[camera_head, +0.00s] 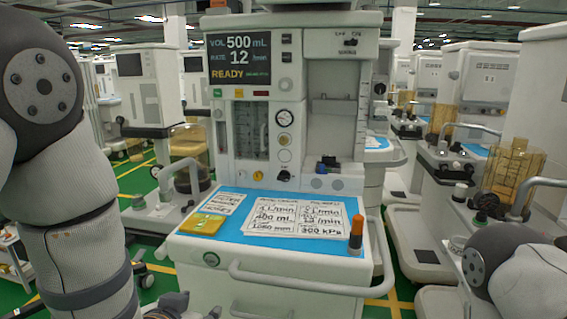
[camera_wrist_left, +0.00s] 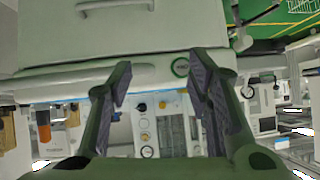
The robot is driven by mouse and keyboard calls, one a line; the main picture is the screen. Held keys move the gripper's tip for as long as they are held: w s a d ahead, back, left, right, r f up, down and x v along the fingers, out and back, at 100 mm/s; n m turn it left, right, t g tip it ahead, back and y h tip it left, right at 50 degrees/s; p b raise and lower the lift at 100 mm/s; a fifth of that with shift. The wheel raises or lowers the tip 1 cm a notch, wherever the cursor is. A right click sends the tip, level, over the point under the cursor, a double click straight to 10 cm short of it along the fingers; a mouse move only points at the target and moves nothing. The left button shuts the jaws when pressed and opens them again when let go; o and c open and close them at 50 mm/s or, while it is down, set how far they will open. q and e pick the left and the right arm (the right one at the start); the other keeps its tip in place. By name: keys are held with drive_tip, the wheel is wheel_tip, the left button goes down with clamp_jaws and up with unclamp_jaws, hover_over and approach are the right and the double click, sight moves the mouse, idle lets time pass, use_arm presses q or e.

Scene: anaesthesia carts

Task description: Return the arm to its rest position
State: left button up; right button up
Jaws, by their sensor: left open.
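My left arm (camera_head: 75,220) comes down along the left side of the head view, its upper part large and close. The left gripper (camera_head: 182,304) shows only in part at the bottom edge, in front of the cart's lower left. In the left wrist view the gripper (camera_wrist_left: 158,76) has its two dark green fingers spread apart with nothing between them. The cart appears upside down beyond them. Part of my right arm (camera_head: 515,270) shows at the lower right of the head view; its gripper is out of frame.
The anaesthesia cart (camera_head: 230,260) stands straight ahead, with a front rail (camera_head: 300,288). On its blue worktop (camera_head: 228,234) are printed cards (camera_head: 310,218), a yellow packet (camera_head: 202,224) and an upright orange-topped item (camera_head: 356,235). Other carts (camera_head: 455,175) stand at both sides.

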use_arm(q)
drive_tip(key=s+a+f+n+g, duration=0.1)
drive_tip(key=s+a+f+g, duration=0.25)
drive_tip(key=s+f, duration=0.6)
drive_tip(key=s+a+f+n+g, duration=0.1)
drive_tip(key=s+f+g, duration=0.3)
drive_tip(key=s, duration=0.7)
drive_tip(key=s+a+f+g, duration=0.2)
drive_tip(key=s+f+g, duration=0.2)
drive_tip(key=s+f, duration=0.3)
drive_tip(key=s, duration=0.5)
drive_tip(key=shift+s+f+n+g+y, duration=0.25)
drive_tip(key=shift+s+n+g+y, duration=0.05)
drive_tip(key=shift+n+g+y, duration=0.1)
drive_tip(key=shift+a, duration=0.1)
